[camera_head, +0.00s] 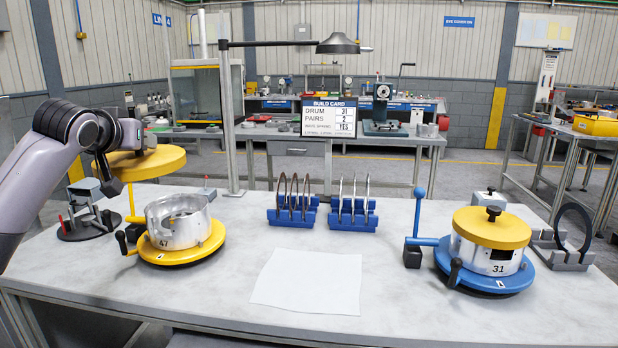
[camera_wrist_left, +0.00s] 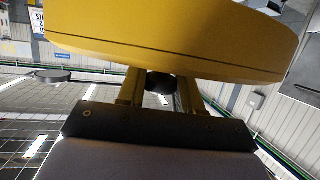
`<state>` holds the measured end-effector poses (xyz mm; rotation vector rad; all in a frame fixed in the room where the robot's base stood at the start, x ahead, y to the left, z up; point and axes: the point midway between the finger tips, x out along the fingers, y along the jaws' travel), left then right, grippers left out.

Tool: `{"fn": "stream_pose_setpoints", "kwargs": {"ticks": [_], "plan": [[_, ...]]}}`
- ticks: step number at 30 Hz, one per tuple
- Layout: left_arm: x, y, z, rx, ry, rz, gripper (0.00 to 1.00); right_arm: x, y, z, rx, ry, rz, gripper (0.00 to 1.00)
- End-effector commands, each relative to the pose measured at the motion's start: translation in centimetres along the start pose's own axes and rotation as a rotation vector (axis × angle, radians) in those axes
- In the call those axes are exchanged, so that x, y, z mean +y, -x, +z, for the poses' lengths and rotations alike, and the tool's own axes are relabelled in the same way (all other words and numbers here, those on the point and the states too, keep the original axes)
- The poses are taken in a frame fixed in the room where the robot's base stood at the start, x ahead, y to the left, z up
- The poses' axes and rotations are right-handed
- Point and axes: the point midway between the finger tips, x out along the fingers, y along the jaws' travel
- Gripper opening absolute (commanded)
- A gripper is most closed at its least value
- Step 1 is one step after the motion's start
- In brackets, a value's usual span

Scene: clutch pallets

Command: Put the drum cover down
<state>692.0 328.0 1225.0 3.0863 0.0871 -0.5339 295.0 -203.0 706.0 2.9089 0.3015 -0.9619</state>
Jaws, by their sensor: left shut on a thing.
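My left gripper (camera_wrist_left: 160,88) is shut on the dark knob (camera_wrist_left: 160,81) of a round yellow drum cover (camera_wrist_left: 180,35). The head view shows this cover (camera_head: 150,165) held level in the air, behind and left of the drum marked 47 (camera_head: 180,222). That silver drum is open on top and sits on a yellow turntable (camera_head: 183,255). Another yellow cover (camera_head: 492,228) with a black knob lies on the drum marked 31 (camera_head: 488,258), on a blue turntable (camera_head: 520,280). My fingertips are hidden in the head view. My right gripper is not in view.
Two blue racks (camera_head: 292,217) (camera_head: 352,220) hold upright rings at the table's middle. A white sheet (camera_head: 308,280) lies in front of them. A dark fixture (camera_head: 88,222) stands at left, a ring stand (camera_head: 563,245) at right. A lamp post (camera_head: 230,120) rises behind.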

Motion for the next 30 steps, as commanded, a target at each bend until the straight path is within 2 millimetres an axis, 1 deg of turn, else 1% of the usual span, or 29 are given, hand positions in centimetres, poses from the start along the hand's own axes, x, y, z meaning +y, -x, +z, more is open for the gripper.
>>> {"fn": "stream_pose_setpoints", "kwargs": {"ticks": [1, 5, 6, 10, 14, 18, 23, 26, 30], "plan": [[0.6, -0.5, 1.8, -0.006, -0.001, 0.003, 0.01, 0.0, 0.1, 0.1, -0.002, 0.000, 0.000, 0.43], [1.8, -1.1, 5.7, -0.004, -0.003, 0.008, 0.01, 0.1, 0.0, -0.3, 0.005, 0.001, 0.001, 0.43], [2.1, -1.2, 6.9, -0.005, -0.002, 0.009, 0.01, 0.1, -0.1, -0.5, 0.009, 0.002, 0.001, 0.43], [3.4, -1.2, 10.9, -0.004, -0.005, 0.016, 0.01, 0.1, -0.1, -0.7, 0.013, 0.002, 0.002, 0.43], [4.6, -0.7, 14.9, -0.004, -0.007, 0.024, 0.01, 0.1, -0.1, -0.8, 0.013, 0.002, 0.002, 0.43], [5.8, 0.3, 19.0, -0.004, -0.010, 0.035, 0.01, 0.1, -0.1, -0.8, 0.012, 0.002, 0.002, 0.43], [7.1, 2.2, 23.4, -0.003, -0.015, 0.048, 0.01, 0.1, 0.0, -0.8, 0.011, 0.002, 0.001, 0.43], [7.8, 3.7, 25.9, -0.003, -0.016, 0.055, 0.01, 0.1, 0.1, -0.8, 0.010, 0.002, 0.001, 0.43], [8.7, 6.3, 29.0, -0.003, -0.019, 0.062, 0.01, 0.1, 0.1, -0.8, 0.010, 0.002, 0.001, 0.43]]}}
